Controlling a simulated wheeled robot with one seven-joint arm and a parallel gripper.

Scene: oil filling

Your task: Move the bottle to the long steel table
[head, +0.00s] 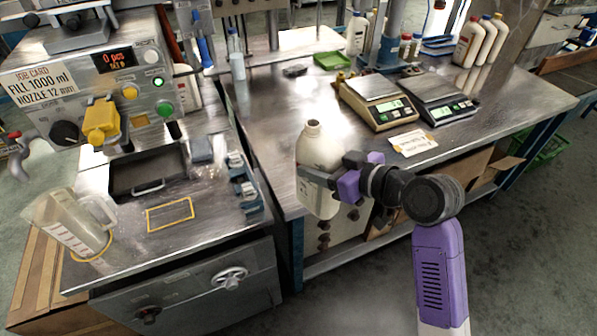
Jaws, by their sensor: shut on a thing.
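A cream-white bottle (320,150) with an open neck is held upright in my gripper (338,183). The gripper is shut on the bottle's right side and hides part of it. The bottle shows in front of the near edge of the long steel table (285,140); whether its base is over the tabletop or clear of it I cannot tell. The table runs from the middle to the right, with a bare shiny stretch on its left part.
Two scales (378,103) and a paper card (411,141) sit on the table. Several white bottles (480,42) stand at the back right. At left are the filling machine (85,85), a clear jug (70,222) and a yellow-outlined square (170,214) on the bench.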

